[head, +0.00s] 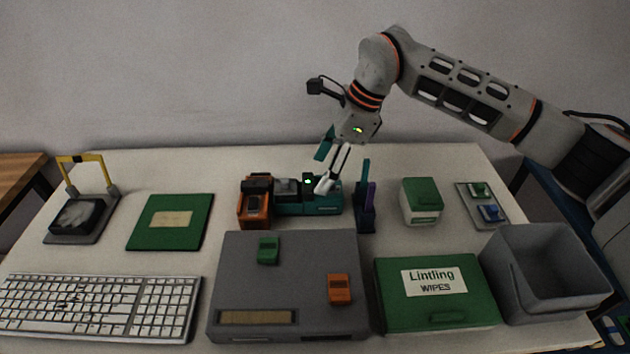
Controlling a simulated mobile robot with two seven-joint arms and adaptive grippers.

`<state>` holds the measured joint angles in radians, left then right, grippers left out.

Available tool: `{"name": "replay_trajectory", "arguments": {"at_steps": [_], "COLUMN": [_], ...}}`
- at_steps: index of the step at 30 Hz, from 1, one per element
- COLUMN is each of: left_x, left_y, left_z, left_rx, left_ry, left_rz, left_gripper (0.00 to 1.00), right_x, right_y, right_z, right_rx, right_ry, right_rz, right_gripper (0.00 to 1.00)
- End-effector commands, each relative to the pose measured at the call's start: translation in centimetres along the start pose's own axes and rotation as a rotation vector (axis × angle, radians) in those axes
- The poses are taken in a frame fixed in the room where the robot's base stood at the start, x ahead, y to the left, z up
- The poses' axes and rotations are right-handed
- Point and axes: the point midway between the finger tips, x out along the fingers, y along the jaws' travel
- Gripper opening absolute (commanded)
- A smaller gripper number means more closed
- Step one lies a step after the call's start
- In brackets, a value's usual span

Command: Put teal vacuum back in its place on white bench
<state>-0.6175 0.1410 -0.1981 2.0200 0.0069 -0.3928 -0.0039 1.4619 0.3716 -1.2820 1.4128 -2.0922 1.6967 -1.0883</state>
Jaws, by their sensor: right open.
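A teal device (318,207), which looks like the teal vacuum, sits on the white bench (110,262) behind the large grey box. A second teal piece (325,143) shows above it beside my right gripper; I cannot tell whether it belongs to the same device. My right gripper (325,183) points down over the teal device, with its fingertips at or just above it. It is open; contact is unclear. The gripper hides part of the device. My left gripper is not in view.
An orange device (255,204) stands close on the left, and a purple and teal upright piece (366,200) on the right. A grey box (286,282), green wipes box (432,310), grey bin (545,265) and keyboard (100,305) fill the front. The back strip is mostly clear.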

Motion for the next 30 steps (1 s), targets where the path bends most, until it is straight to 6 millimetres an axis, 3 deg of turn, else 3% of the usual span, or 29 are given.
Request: {"name": "replay_trajectory", "arguments": {"at_steps": [3,9,30], "left_x": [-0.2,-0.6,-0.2], "left_y": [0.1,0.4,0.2], "left_z": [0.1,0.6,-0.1], "left_rx": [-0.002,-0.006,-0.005], "left_ry": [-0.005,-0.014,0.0], "left_rz": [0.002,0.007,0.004], "left_gripper": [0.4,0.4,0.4], "right_x": [-2.6,-5.2,-6.0], "right_y": [-0.1,0.0,0.0], "right_z": [0.0,0.0,0.0], "right_rx": [0.0,-0.001,0.0], "right_ry": [0.0,0.001,0.0], "right_rz": [-0.003,-0.001,0.002], "right_gripper": [0.65,0.65,0.65]}}
